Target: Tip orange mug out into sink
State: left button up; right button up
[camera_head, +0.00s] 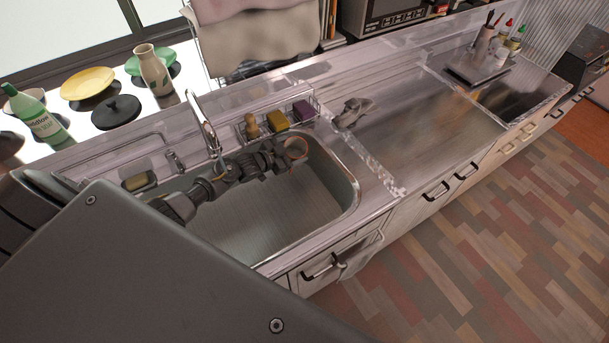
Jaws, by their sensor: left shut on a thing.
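My left arm reaches in from the left over the sink (262,222). My left gripper (284,156) is at the sink's back right part, shut on the orange mug (296,147). Only a small round orange-brown part of the mug shows at the end of the fingers. The gripper hides the rest, and I cannot tell how far the mug is tilted or whether anything is in it. My right gripper is not in view.
The tap (205,125) rises behind the sink, left of the gripper. A wire caddy (277,119) with a brush and sponges stands on the back rim. A grey cloth (352,112) lies on the counter right of the sink. The sink's front part is clear.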

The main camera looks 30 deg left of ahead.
aim_at(288, 140)
pick_arm(q)
jog(key=shift+w+a+f+n+g, duration=0.3)
jog(key=shift+w+a+n, duration=0.1)
jog(key=shift+w+a, duration=0.15)
jog(key=shift+w+a+r+n, duration=0.1)
jog(key=shift+a+r+n, duration=0.15)
jog(key=shift+r, duration=0.35)
jog(key=shift+w+a+r+n+g+h+p, duration=0.3)
jog(key=shift+w+r+n+g+h+p, duration=0.1)
jog(key=shift+r+n+p, duration=0.2)
jog(key=shift+s, duration=0.1)
